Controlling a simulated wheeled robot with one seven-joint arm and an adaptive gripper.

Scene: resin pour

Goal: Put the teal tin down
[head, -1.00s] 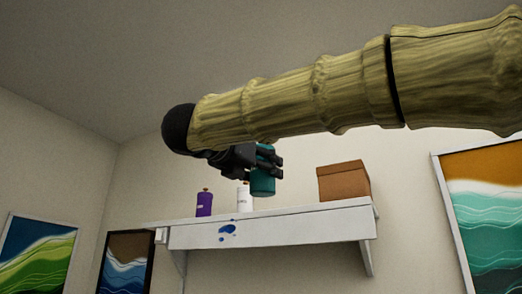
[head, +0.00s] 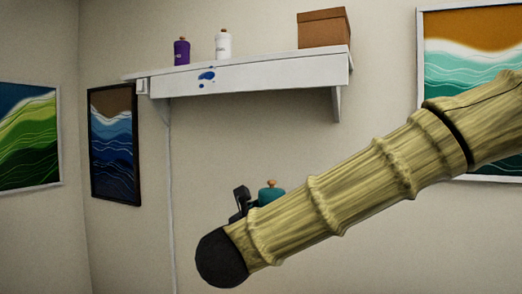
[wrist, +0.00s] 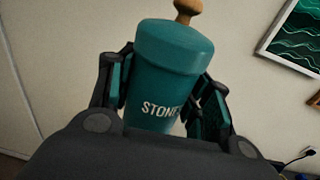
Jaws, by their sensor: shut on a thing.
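The teal tin (wrist: 168,75) fills the middle of the wrist view, with a wooden knob on its lid and white lettering that starts "STONE". My gripper (wrist: 165,95) is shut on it, with a finger on each side. In the head view the top of the teal tin (head: 271,192) shows above my arm, and its lower part is hidden behind the arm. My gripper (head: 243,203) there is mostly hidden too. The tin is below the height of the shelf, and no surface shows beneath it.
A white wall shelf (head: 250,80) with blue stains on its front holds a purple bottle (head: 182,51), a white bottle (head: 223,44) and a brown box (head: 323,28). Framed wave pictures hang on the walls. A plug with a cord (wrist: 304,155) shows at the wall's lower right.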

